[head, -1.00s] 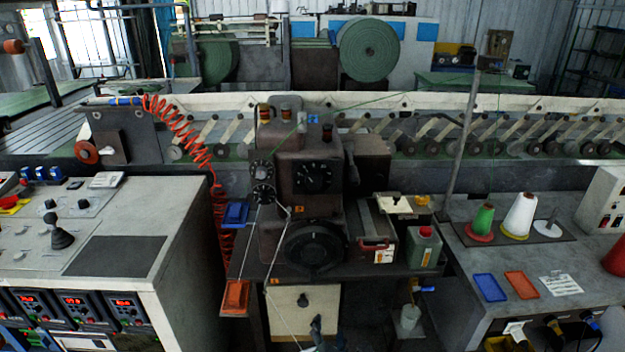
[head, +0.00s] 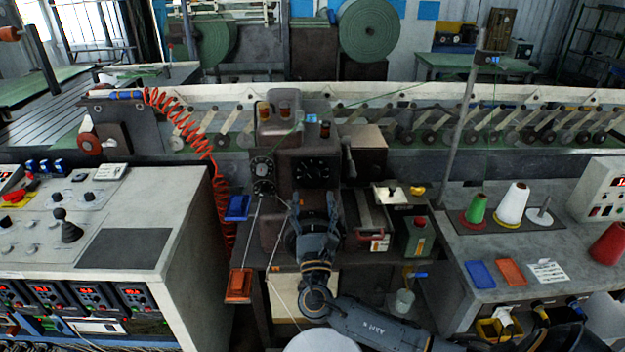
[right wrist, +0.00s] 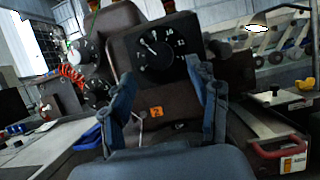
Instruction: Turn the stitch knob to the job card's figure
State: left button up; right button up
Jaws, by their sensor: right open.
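The likely stitch knob, a black dial (head: 312,172) with white figures and marks, is on the front of the brown sewing head. In the right wrist view the dial (right wrist: 158,47) shows ahead, between and beyond my fingertips; its exact setting is too small to read. My right gripper (head: 315,202) is open, just below the dial in the head view, apart from it as far as I can tell. It also shows in the wrist view (right wrist: 160,75) with nothing between its fingers. A white printed sheet (head: 548,271), perhaps the job card, lies on the right table, unreadable. My left gripper is out of view.
Two smaller round dials (head: 262,177) sit left of the black dial. A coiled orange hose (head: 190,135) hangs at left. Thread cones (head: 513,204) stand on the right table.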

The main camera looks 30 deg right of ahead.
aim_at(312, 181)
jog(key=shift+p+x, duration=0.5)
jog(key=shift+x, duration=1.8)
jog(key=shift+f, duration=0.1)
jog(key=c, duration=1.2)
